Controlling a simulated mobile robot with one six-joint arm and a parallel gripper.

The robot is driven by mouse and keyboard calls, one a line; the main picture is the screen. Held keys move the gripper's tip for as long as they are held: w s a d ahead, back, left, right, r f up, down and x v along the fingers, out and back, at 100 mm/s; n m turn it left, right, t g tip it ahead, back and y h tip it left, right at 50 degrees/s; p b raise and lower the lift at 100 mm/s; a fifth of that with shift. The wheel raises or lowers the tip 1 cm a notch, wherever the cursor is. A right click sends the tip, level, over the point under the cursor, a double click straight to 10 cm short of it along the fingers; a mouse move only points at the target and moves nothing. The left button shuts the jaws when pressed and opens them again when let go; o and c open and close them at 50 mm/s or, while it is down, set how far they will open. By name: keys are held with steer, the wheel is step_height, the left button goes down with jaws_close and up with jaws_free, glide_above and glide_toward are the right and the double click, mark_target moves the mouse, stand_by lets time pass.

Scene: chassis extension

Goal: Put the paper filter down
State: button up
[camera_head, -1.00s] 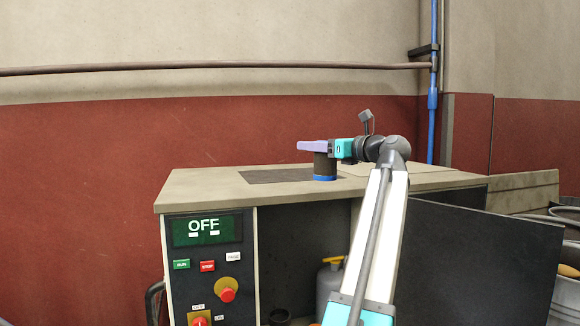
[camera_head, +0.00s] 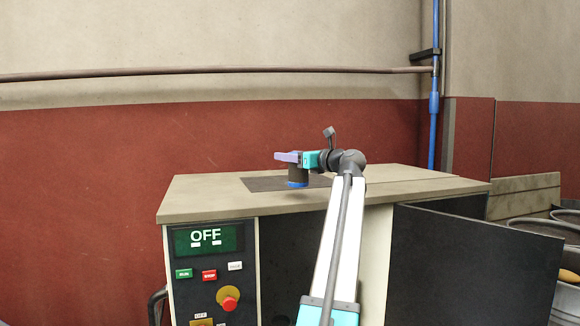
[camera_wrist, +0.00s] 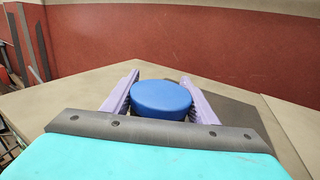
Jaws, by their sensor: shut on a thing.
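The paper filter is a dark cylinder with a blue bottom rim (camera_head: 298,178) in the head view. In the wrist view its round blue end (camera_wrist: 161,98) sits between the two purple fingers. The mat also shows in the wrist view (camera_wrist: 236,112), behind and right of the filter.
The cabinet front has a control panel reading OFF (camera_head: 208,237) with several buttons. An open dark door (camera_head: 475,262) stands at the right. Round containers (camera_head: 545,228) stand at far right. The red and beige wall (camera_head: 120,150) is behind. The left part of the top is clear.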

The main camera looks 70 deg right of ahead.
steer(key=shift+f+p, duration=0.65)
steer(key=shift+f, duration=1.1)
steer(key=shift+f, duration=0.1)
steer(key=o, duration=1.1)
steer(key=b+v, duration=0.3)
steer(key=v, duration=0.9)
steer(key=shift+a, duration=0.1)
